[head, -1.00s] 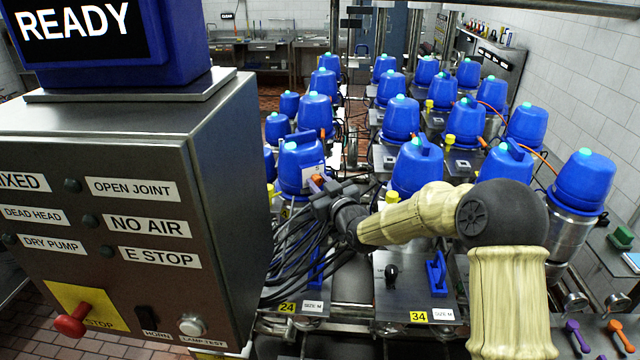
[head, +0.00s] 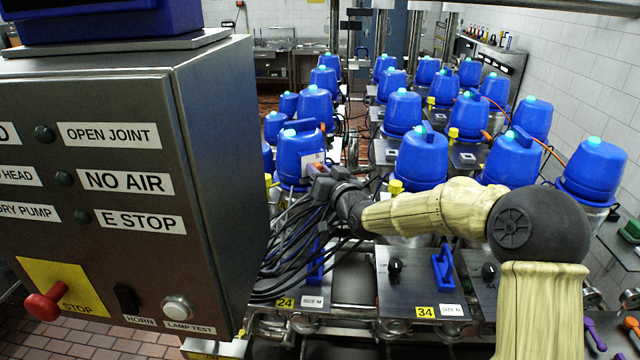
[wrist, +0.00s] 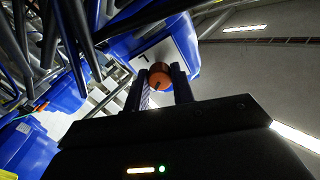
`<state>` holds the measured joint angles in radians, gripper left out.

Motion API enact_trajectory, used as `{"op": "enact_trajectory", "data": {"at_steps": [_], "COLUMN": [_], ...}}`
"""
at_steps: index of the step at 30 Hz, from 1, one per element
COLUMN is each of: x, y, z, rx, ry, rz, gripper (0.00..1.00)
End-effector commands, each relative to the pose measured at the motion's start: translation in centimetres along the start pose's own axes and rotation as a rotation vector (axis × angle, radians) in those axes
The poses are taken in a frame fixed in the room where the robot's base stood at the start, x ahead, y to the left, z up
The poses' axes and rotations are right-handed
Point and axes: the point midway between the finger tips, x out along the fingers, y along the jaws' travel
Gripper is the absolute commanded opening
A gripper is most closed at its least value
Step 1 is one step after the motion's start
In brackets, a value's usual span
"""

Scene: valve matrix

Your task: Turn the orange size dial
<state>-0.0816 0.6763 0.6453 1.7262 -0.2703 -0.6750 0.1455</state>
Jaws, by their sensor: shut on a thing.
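The orange size dial (wrist: 160,76) is a round knob on a white plate (wrist: 183,40) of a blue valve head. In the wrist view it sits between the two dark fingers of my gripper (wrist: 160,88), which is shut on it. In the head view my gripper (head: 318,178) reaches the front of the blue valve head (head: 300,155) in the left row. Only a little of the orange dial (head: 317,167) shows there, above the gripper. The dial's pointer and most of its scale are hidden or too small to read.
A grey control cabinet (head: 95,190) with labels and a red stop knob (head: 45,301) fills the left. Black hoses (head: 290,240) hang just below my gripper. Several blue valve heads stand in rows behind. Panels 24 (head: 285,302) and 34 (head: 425,312) lie in front.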

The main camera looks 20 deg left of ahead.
Motion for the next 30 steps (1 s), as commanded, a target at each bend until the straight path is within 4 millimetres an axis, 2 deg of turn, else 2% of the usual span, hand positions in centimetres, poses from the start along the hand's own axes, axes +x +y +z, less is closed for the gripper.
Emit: {"op": "enact_trajectory", "data": {"at_steps": [1,15,22,30], "x": [-0.01,0.01,0.00,0.01], "y": [0.18,0.15,0.14,0.04], "z": [0.42,0.24,0.12,0.00], "rx": [0.046,0.445,0.546,0.577], "ry": [0.004,0.002,0.001,0.000], "rz": [-0.001,-0.001,0.001,0.000], "gripper": [0.02,0.02,0.02,0.02]}}
